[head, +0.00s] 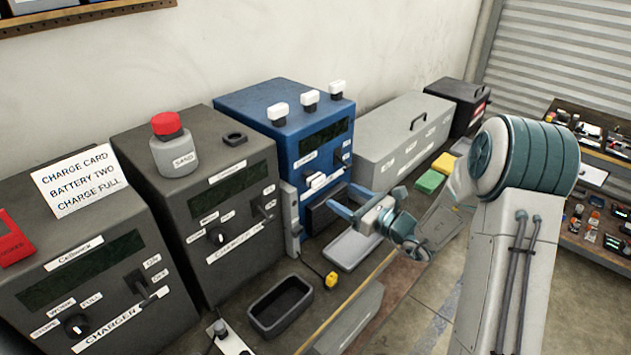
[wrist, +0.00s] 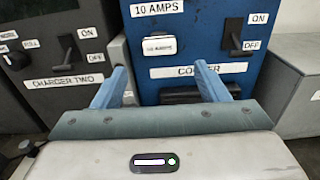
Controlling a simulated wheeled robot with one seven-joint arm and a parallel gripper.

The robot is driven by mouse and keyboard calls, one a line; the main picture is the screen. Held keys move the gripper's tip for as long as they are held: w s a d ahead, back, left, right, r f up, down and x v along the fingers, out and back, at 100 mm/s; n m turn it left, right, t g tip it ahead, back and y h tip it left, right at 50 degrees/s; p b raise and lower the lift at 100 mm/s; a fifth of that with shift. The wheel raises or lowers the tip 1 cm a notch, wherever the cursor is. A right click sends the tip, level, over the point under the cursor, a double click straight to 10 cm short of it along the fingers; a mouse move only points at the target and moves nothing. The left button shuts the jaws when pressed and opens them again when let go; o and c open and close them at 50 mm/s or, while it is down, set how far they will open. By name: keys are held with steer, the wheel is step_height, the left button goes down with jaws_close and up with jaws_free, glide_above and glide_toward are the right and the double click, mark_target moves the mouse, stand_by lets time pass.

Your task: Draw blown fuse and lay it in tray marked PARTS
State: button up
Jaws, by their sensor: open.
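A white fuse (wrist: 158,46) with small unreadable print sits in the front of the blue cooler box (wrist: 190,15), below a "10 AMPS" label. It also shows in the head view (head: 315,181). My gripper (wrist: 162,76) is open and empty, its blue fingers pointing at the cooler's front, below and to either side of the fuse. In the head view my gripper (head: 349,199) is in front of the cooler. A light grey tray (head: 348,262) lies below it and a dark tray (head: 262,318) to the left. I can read no PARTS mark on either.
Three white blocks, one of them here (head: 278,113), stand on top of the cooler. Two dark chargers (head: 240,190) stand to the left, a grey case (head: 390,140) to the right. A yellow plug (head: 331,280) lies between the trays. An ON/OFF switch (wrist: 233,35) is right of the fuse.

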mark_target(320, 183)
steer(key=x, duration=0.6)
steer(key=shift+w+a+f, duration=0.1)
steer(key=shift+w+a, duration=0.05)
steer(key=shift+a, duration=0.2)
steer(key=shift+b+x, duration=0.45)
steer(key=shift+x, duration=0.5)
steer(key=shift+b, duration=0.55)
steer(key=c, duration=1.3)
steer(key=v, duration=0.6)
stand_by(0.3)
steer(key=s+d+f+m+t+h, duration=0.2)
steer(key=s+d+f+h, duration=0.1)
steer(key=d+f, duration=0.4)
steer(key=s+d+f+m+t+h, duration=0.2)
steer(key=s+d+f, duration=0.2)
steer(key=d+f, duration=0.4)
steer(key=shift+f+m+t+h, duration=0.3)
steer(key=shift+m+t+h, duration=0.1)
